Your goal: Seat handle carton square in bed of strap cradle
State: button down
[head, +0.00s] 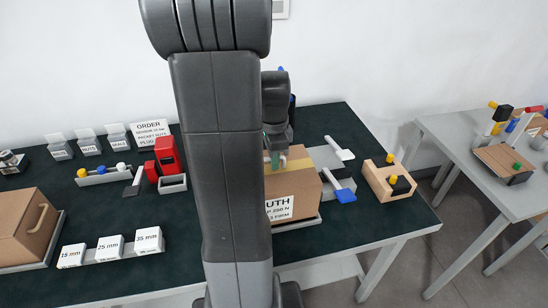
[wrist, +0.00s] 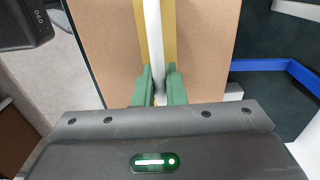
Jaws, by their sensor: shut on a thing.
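A brown carton (head: 300,184) with yellow tape and a white label ending in "UTH" stands right of my arm in the head view; I take it for the handle carton. In the wrist view its top (wrist: 210,45) fills the middle. My gripper (wrist: 159,75) is shut on a white strip, apparently the handle, running along the tape. The strap cradle (head: 326,157) shows as grey metal behind and right of the carton, with a blue-ended lever (head: 345,196). A grey edge shows below the carton's front. My arm hides its left side, and I cannot tell whether it rests flat.
Another brown carton (head: 22,222) with a handle sits on a grey base at left. White 15, 25 and 35 mm blocks (head: 109,247) stand in front. A red holder (head: 166,156) is left of my arm. A wooden block fixture (head: 390,183) stands right of the cradle.

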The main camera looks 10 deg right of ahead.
jog(key=shift+f+b, duration=0.8)
jog(key=shift+f, duration=0.3)
jog(key=c, duration=1.4)
grip_release()
jog(key=shift+f, duration=0.1)
notch_tip(320, 180, up, 14)
notch_tip(320, 180, down, 14)
jog(key=shift+f, duration=0.1)
jog(key=shift+r, duration=0.5)
